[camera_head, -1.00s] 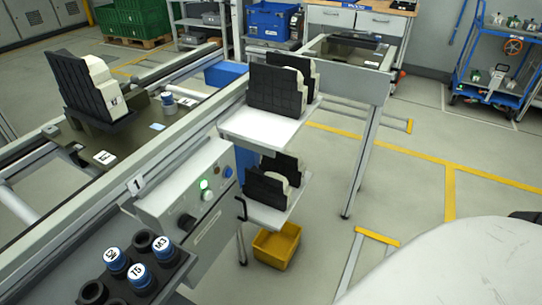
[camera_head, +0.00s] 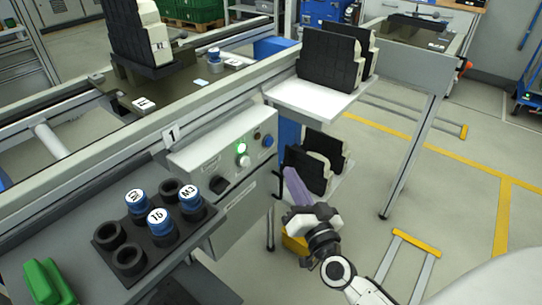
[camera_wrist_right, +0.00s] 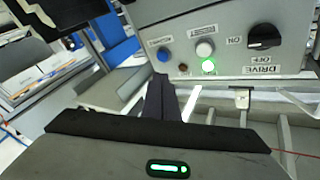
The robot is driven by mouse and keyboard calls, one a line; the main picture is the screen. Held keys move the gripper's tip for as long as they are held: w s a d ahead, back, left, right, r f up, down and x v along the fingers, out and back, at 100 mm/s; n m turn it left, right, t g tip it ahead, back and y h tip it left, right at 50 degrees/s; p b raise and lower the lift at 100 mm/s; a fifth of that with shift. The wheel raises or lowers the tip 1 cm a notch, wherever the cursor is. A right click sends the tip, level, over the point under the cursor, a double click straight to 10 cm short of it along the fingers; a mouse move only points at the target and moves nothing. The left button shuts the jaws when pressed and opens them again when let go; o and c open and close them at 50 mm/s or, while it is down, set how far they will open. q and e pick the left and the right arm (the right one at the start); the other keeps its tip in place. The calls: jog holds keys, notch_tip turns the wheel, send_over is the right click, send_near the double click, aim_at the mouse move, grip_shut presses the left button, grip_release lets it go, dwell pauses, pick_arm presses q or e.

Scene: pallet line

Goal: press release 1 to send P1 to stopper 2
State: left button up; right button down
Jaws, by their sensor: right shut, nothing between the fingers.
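A grey control box (camera_head: 222,160) marked 1 stands on the near side of the conveyor. It carries a lit green lamp (camera_head: 241,148), a white button (camera_head: 244,161), a black drive knob (camera_head: 219,184) and a blue button (camera_head: 267,140). The wrist view, upside down, shows the white button (camera_wrist_right: 204,49) and green lamp (camera_wrist_right: 208,66). A dark pallet (camera_head: 125,104) with a hard-to-read label sits on the conveyor, bearing a black fixture with a white part. My right gripper (camera_head: 289,175) is shut and empty, apart from the box. In the wrist view its fingers (camera_wrist_right: 160,98) point towards the panel. My left gripper is out of view.
A black holder (camera_head: 108,234) with several blue-capped pieces stands left of the box, near a green object (camera_head: 48,283). A white shelf (camera_head: 310,100) with black fixtures is to the right. Open floor extends right.

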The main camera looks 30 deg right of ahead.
aim_at(269, 142)
jog(key=w+d+m+g+h, duration=0.1)
jog(key=d+m+h, duration=0.3)
jog(key=d, duration=0.2)
jog(key=shift+r+b, duration=0.2)
jog(key=shift+b, duration=0.25)
jog(key=shift+w+a, duration=0.1)
jog(key=shift+w, duration=0.05)
jog(key=w+a+b, duration=0.1)
jog(key=w+a, duration=0.2)
jog(key=w, duration=0.5)
jog(key=shift+a, duration=0.2)
dwell(0.4)
dwell(1.0)
jog(key=shift+w+a, duration=0.15)
jog(key=shift+w, duration=0.2)
